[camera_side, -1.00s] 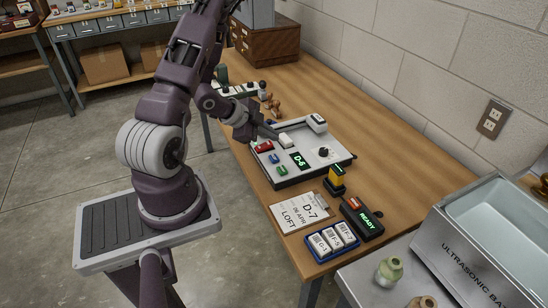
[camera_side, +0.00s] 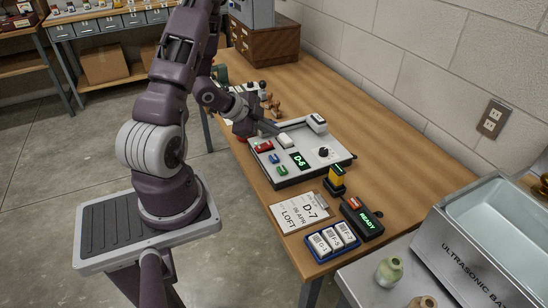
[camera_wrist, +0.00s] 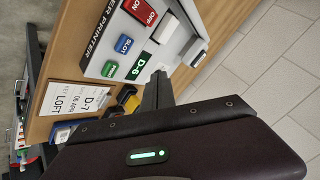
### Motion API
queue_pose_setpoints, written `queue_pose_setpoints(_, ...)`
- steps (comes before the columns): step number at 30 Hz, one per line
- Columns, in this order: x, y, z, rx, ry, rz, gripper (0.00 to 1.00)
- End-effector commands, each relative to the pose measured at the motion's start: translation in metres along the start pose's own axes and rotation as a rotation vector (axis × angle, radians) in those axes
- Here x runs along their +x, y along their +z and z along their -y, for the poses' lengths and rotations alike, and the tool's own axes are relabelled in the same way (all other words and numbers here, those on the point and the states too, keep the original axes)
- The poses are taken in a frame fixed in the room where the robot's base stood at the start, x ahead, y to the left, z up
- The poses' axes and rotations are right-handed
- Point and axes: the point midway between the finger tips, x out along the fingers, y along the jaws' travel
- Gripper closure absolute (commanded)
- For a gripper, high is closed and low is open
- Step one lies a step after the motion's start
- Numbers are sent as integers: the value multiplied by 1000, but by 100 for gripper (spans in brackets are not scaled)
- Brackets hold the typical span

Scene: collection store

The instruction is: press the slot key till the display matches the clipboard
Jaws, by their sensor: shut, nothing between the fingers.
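The grey label printer (camera_side: 325,165) lies on the wooden bench. Its green-lit display (camera_side: 301,160) reads D-6, also in the wrist view (camera_wrist: 138,66). The blue slot key (camera_side: 274,159) sits between the red ON/OFF switch (camera_side: 264,146) and the green print key (camera_side: 282,170); its SLOT label is readable in the wrist view (camera_wrist: 124,44). The clipboard (camera_side: 299,213) shows D-7, 06 APR, LOFT. My gripper (camera_side: 278,131) is shut and empty above the printer's far left edge, by a white block, apart from the slot key. Its fingers also show in the wrist view (camera_wrist: 158,88).
A yellow-and-black stamp (camera_side: 335,180), a box lit READY (camera_side: 367,222) and a blue tray of labelled tags (camera_side: 313,246) stand before the printer. An ultrasonic bath (camera_side: 480,245) is at the right. Small brown objects (camera_side: 271,105) lie behind my gripper. Bench right of the printer is clear.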

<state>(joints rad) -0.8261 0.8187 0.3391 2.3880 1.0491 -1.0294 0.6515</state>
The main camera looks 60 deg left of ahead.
Motion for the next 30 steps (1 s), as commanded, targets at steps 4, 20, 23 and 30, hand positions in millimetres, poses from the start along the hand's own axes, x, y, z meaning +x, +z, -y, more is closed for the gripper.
queue_pose_setpoints(4,-15,-10,10,5,-3,2,100)
queue_pose_setpoints(20,3,3,-4,1,5,4,100)
queue_pose_setpoints(23,14,11,-12,1,4,4,100)
queue_pose_setpoints(30,36,28,-28,3,2,4,100)
